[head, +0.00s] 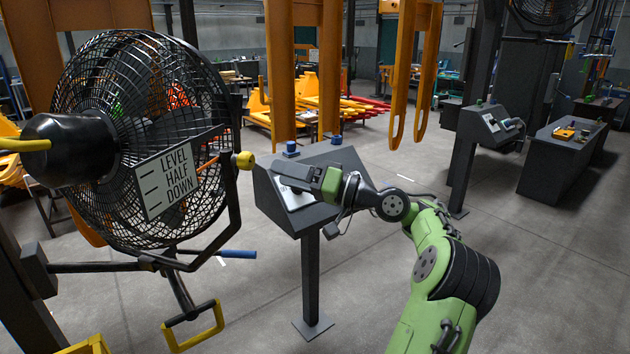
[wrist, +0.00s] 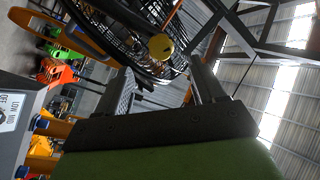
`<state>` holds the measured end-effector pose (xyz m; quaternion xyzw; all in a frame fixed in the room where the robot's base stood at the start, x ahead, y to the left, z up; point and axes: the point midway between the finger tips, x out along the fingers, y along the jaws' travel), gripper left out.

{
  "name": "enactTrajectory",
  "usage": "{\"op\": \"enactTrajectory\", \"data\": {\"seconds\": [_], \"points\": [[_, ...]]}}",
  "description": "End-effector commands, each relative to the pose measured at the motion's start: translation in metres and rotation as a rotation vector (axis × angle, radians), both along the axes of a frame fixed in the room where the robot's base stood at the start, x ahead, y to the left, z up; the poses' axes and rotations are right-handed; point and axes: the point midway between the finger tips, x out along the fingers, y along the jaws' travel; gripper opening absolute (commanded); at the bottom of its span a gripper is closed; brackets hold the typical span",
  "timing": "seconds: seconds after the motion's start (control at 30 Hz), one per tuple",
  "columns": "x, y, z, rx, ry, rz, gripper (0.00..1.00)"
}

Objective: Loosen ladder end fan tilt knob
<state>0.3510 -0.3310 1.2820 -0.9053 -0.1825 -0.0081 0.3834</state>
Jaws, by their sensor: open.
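A large black caged fan (head: 140,120) stands at the left in the head view, with a sign reading LEVEL, HALF, DOWN (head: 178,172) on its side. A round yellow knob (head: 244,160) sits on the fan's bracket at its right edge. My gripper (head: 278,168) is just right of the knob in the head view, open and apart from it. In the wrist view the yellow knob (wrist: 161,46) appears beyond and between the two dark fingertips of my gripper (wrist: 161,68). Nothing is between the fingers.
A grey control pedestal (head: 310,235) stands under and behind my gripper. A blue-gripped lever (head: 236,254) and a yellow loop handle (head: 197,328) stick out below the fan. Orange uprights (head: 281,80) stand behind.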

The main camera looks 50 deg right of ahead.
Motion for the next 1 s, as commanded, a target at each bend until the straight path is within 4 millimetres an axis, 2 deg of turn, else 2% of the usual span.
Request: {"op": "enactTrajectory", "data": {"seconds": [0.1, 0.2, 0.3, 0.43, 1.0], "points": [[-0.032, -0.013, -0.004, 0.005, -0.002, -0.004, 0.69], [-0.052, -0.019, -0.007, 0.004, -0.003, -0.003, 0.69], [-0.064, -0.023, -0.01, 0.003, -0.002, -0.001, 0.69], [-0.07, -0.024, -0.011, 0.0, -0.001, 0.001, 0.69], [-0.068, -0.023, -0.011, -0.001, 0.004, 0.004, 0.69]]}}
